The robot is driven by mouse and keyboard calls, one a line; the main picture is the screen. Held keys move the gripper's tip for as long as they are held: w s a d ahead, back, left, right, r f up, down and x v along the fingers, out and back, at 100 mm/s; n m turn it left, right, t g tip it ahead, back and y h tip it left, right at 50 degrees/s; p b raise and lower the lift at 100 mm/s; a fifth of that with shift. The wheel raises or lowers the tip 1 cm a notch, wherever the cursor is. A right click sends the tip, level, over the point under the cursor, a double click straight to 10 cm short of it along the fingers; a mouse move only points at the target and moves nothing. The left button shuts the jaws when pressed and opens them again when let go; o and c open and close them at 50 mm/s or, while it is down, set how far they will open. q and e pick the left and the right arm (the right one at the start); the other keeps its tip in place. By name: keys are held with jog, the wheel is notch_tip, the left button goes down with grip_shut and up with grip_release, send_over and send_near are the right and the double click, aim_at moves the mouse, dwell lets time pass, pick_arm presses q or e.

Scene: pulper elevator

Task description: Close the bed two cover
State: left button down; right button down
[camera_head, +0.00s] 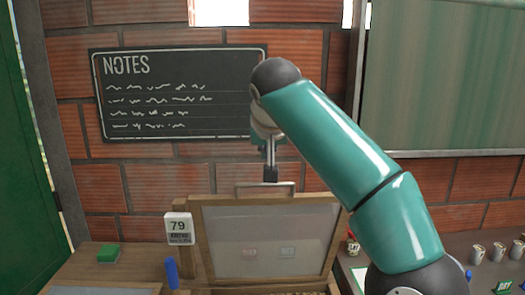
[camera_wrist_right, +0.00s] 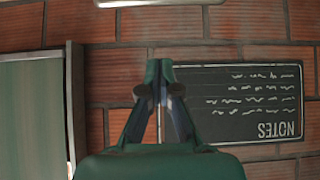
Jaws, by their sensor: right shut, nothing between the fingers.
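A wooden-framed cover with a pale panel (camera_head: 265,236) stands raised at the bottom middle of the head view. A metal handle (camera_head: 264,186) sits on its top edge. I see no "bed two" label on it. My right gripper (camera_head: 270,175) points down at the handle, shut and empty; I cannot tell whether it touches it. In the right wrist view, which is upside down, the shut fingers (camera_wrist_right: 158,68) show in the middle, and a metal bar, likely the handle (camera_wrist_right: 165,3), crosses the top edge. My left gripper is not in view.
A green block (camera_head: 108,253) and a blue peg (camera_head: 172,273) are on the left. Several small cups (camera_head: 478,254) stand on the right table. A brick wall with a blackboard (camera_head: 178,93) is behind.

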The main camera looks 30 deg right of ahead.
aim_at(268, 197)
jog(key=f, duration=0.2)
jog(key=w+d+f+b, duration=0.1)
jog(key=f, duration=0.2)
jog(key=shift+w+d+f, duration=0.25)
jog(key=shift+f, duration=0.15)
jog(key=shift+s+a+b, duration=0.15)
jog(key=shift+s+b, duration=0.2)
jog(key=shift+a+f, duration=0.1)
jog(key=shift+f, duration=0.2)
jog(key=shift+s+a+r, duration=0.1)
jog(key=shift+s, duration=0.05)
